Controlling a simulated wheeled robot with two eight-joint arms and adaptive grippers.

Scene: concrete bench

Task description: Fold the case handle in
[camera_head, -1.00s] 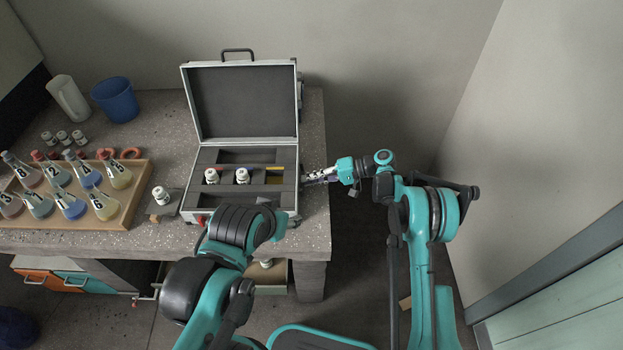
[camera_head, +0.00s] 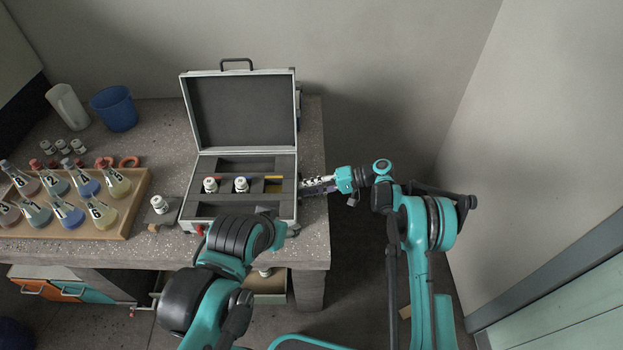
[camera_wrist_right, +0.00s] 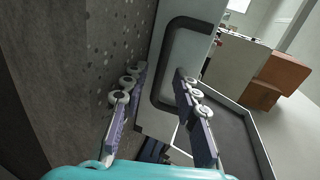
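The silver case (camera_head: 187,212) stands open on the bench, its dark-lined lid (camera_head: 243,110) upright. One dark handle (camera_head: 237,62) sticks up from the lid's top edge. In the right wrist view, another dark C-shaped handle (camera_wrist_right: 158,68) stands out from a pale case wall (camera_wrist_right: 188,62). My right gripper (camera_head: 308,186) is at the case's right side. In its wrist view the right gripper (camera_wrist_right: 158,105) is open, with the handle's long bar between its spread fingers. I cannot tell whether they touch it. My left arm crosses in front of the case; its fingers are hidden.
White-capped bottles (camera_head: 241,184) stand in the case. A wooden tray (camera_head: 130,210) of labelled flasks stands at left, with a blue cup (camera_head: 115,108) behind. A single bottle (camera_head: 159,204) is left of the case. The bench's right edge (camera_head: 325,140) is close to the case.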

